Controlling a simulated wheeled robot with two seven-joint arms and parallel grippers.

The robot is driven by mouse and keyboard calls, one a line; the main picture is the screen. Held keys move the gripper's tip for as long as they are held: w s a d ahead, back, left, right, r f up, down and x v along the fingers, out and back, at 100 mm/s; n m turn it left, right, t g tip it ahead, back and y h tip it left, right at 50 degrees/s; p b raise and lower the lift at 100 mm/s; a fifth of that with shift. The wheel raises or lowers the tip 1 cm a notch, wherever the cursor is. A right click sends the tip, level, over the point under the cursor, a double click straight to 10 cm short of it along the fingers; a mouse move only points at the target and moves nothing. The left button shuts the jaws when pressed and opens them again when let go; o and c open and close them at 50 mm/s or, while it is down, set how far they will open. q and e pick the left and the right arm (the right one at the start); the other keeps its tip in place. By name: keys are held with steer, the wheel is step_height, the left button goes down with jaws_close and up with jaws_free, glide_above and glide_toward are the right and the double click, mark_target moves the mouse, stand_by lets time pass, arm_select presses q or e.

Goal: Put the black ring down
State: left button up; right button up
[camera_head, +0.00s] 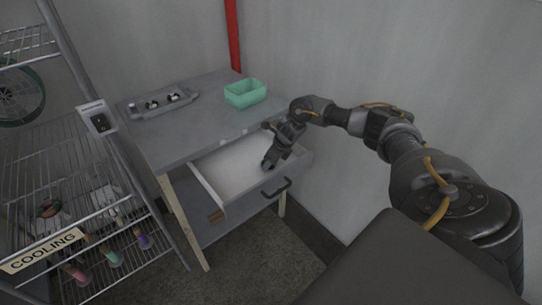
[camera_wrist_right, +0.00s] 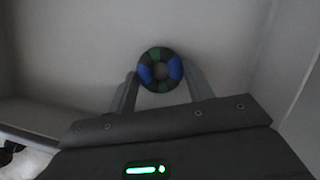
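The black ring (camera_wrist_right: 160,70), with blue and green patches, is in the right wrist view. It sits between the fingertips of my right gripper (camera_wrist_right: 160,75), with one finger against each side. In the head view my right gripper (camera_head: 268,162) points down into the open drawer (camera_head: 215,188) of the grey table. The ring cannot be made out there. The pale drawer floor (camera_wrist_right: 75,50) lies behind the ring; I cannot tell whether the ring touches it. My left gripper is not in view.
A green bin (camera_head: 245,93) and a grey tray with small dark parts (camera_head: 163,103) stand on the tabletop (camera_head: 205,125). A wire rack with a COOLING sign (camera_head: 42,250) is at left. The drawer floor around the ring looks clear.

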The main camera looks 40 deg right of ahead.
steer(key=o, duration=0.3)
steer(key=shift+o, duration=0.2)
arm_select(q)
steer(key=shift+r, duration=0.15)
arm_select(e)
steer(key=shift+r, duration=0.1)
steer(key=shift+r, duration=0.2)
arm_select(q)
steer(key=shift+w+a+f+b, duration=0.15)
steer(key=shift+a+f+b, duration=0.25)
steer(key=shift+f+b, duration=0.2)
arm_select(e)
steer(key=v, duration=1.1)
steer(key=shift+r, duration=0.3)
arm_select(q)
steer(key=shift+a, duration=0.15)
arm_select(e)
steer(key=shift+s+d, duration=0.1)
steer(key=shift+s, duration=0.05)
